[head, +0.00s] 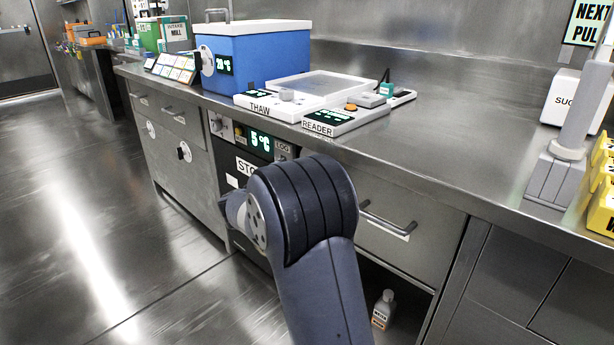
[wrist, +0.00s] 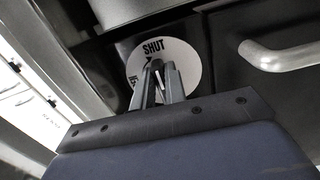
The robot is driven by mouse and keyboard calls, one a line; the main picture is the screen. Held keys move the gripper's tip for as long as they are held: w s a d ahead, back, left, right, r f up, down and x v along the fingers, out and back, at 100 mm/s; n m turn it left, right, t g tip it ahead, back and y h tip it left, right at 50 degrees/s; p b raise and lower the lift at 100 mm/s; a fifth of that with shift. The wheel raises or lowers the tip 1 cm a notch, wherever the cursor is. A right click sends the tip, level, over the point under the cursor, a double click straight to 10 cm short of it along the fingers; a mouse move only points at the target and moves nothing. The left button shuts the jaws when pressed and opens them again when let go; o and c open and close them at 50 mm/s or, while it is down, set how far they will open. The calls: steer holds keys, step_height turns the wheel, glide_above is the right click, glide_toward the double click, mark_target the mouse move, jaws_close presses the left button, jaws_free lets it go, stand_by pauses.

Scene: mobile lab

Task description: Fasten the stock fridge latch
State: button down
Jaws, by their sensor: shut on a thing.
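The stock fridge (head: 247,166) is the dark-fronted unit under the counter, with a lit 5 °C display and a label partly hidden by my arm. In the wrist view, the latch dial (wrist: 189,62) is a round white plate on a dark front, marked SHUT at its top. Part of another mark shows at its left edge. My gripper (wrist: 158,70) is in front of the dial's middle, shut on the latch's grip, which is mostly hidden between the fingers. I cannot tell exactly which mark the grip points at. In the head view my arm hides the gripper and latch.
A drawer handle (wrist: 290,54) is close to the right of my gripper. A bottle (head: 383,309) stands in the open space under the drawer. On the counter are a blue box (head: 262,62), the THAW unit (head: 262,106) and the READER (head: 335,121). The floor at left is clear.

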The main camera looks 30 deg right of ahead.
steer(key=c, duration=1.4)
jaws_free()
steer(key=shift+c, duration=0.2)
steer(key=p+v, duration=0.3)
steer(key=v, duration=0.7)
steer(key=shift+a, duration=0.4)
steer(key=shift+s+d, duration=0.1)
steer(key=shift+d, duration=0.05)
steer(key=b+x, duration=0.2)
steer(key=x, duration=0.8)
steer(key=shift+d+b, duration=0.3)
steer(key=shift+b, duration=0.05)
